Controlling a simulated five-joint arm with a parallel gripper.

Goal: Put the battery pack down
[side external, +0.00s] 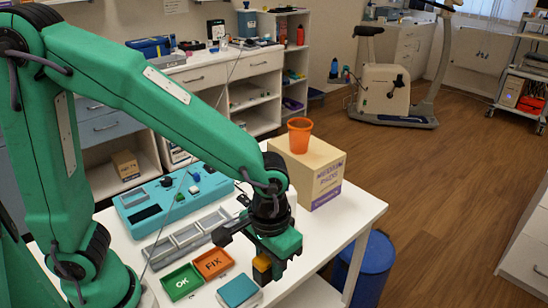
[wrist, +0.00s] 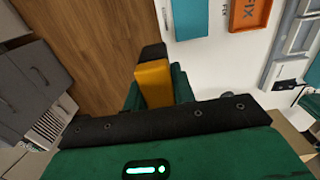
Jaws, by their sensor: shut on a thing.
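The battery pack is a yellow-orange block with a dark end. In the side view the battery pack (side external: 262,268) sits in my gripper (side external: 270,262), close to the table's right edge. In the wrist view the battery pack (wrist: 154,84) sticks out between the green jaws of my gripper (wrist: 156,90), which is shut on it. Its gripped part is hidden by the jaws. I cannot tell whether its lower end touches the table (side external: 328,226). An orange FIX tray (side external: 214,263) and a green OK tray (side external: 182,281) lie to the left, with a teal flat-topped object (side external: 238,290) in front.
A grey compartment tray (side external: 187,238) and a teal case (side external: 150,205) lie behind the coloured trays. A cardboard box (side external: 322,178) with an orange cup (side external: 300,135) stands at the table's back right. A blue bin (side external: 370,270) stands on the floor beyond the right edge.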

